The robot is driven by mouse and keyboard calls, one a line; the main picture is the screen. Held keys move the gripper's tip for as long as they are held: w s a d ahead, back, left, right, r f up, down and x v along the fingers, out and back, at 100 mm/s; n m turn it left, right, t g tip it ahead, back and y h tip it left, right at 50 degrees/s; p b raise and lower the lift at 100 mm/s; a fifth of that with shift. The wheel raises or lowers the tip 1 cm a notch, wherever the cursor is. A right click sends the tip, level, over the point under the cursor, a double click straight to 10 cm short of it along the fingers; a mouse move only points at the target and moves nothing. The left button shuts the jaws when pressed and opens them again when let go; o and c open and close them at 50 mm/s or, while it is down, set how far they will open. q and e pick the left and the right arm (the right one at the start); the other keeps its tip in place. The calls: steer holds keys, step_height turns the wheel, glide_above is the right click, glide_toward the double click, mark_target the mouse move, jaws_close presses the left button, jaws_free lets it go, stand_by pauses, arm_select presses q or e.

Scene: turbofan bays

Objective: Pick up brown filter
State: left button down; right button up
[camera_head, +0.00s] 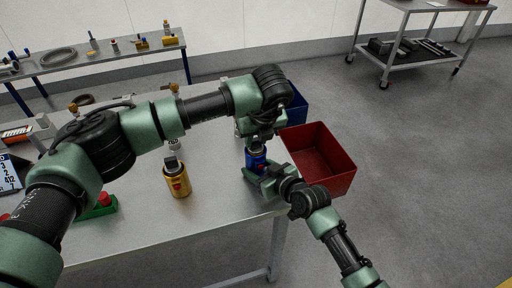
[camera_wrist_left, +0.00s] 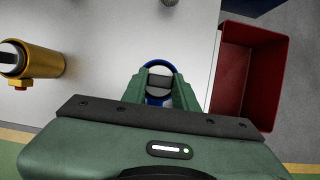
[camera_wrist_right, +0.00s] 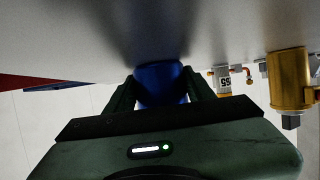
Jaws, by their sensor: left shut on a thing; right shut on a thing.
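A blue filter (camera_head: 256,160) stands near the table's right edge. My left gripper (camera_head: 264,138) is shut on its top from above, its fingers around the pale cap in the left wrist view (camera_wrist_left: 158,82). My right gripper (camera_head: 258,176) is shut on its blue body (camera_wrist_right: 160,84) from the side.
A red bin (camera_head: 320,160) is just right of the table, with a blue bin (camera_head: 297,104) behind it. A green block with a red button (camera_head: 98,207) is on the table's left. A back bench (camera_head: 100,58) holds small parts.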

arm_select(q)
step_height(320, 180, up, 18)
stand_by(0.3)
arm_select(e)
steer(key=o, duration=1.7)
